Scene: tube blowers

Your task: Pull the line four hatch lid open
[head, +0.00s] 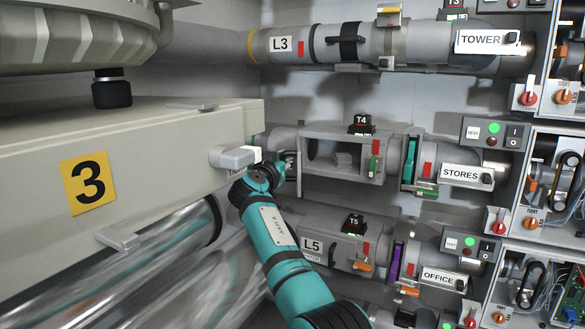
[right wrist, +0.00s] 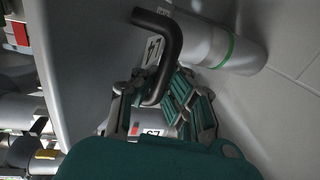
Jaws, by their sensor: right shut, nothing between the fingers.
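The line four housing (head: 345,133) sits under the T4 tag (head: 361,124) in the middle of the head view. A dark rectangular opening shows in its front, with grey shapes inside. I cannot make out the lid's full outline or exact angle. My right gripper (head: 284,166) is at the left of this housing, shut and empty, partly hidden by its own wrist. In the right wrist view a black bent handle (right wrist: 172,40) crosses in front of the fingers (right wrist: 160,105); whether they touch is unclear. An L4 label (right wrist: 153,47) shows behind the handle. My left gripper is not in view.
The L3 pipe (head: 325,43) runs above, and the L5 housing (head: 345,245) lies below. Control boxes (head: 495,133) line the right.

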